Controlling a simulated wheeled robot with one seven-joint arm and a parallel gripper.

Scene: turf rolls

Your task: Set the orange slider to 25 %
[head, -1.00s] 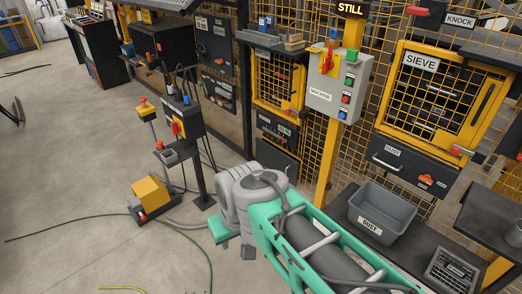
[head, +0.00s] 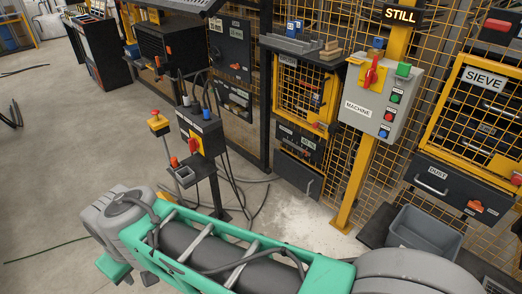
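I cannot tell for sure which part is the orange slider. A small orange part (head: 157,62) shows on the front of the black cabinet at the back left, too small to read its setting. Another orange piece (head: 475,207) sits on the front of the DUST drawer (head: 436,183) at the right. No percentage marks can be read. My green and grey arm crosses the bottom of the head view, its grey joint at the lower left. My gripper is not visible.
A black control post (head: 201,135) with a red and yellow switch stands left of centre. A grey MACHINE box (head: 381,105) with a red lever hangs on a yellow post. A grey bin (head: 425,235) stands at the lower right. Open concrete floor lies to the left.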

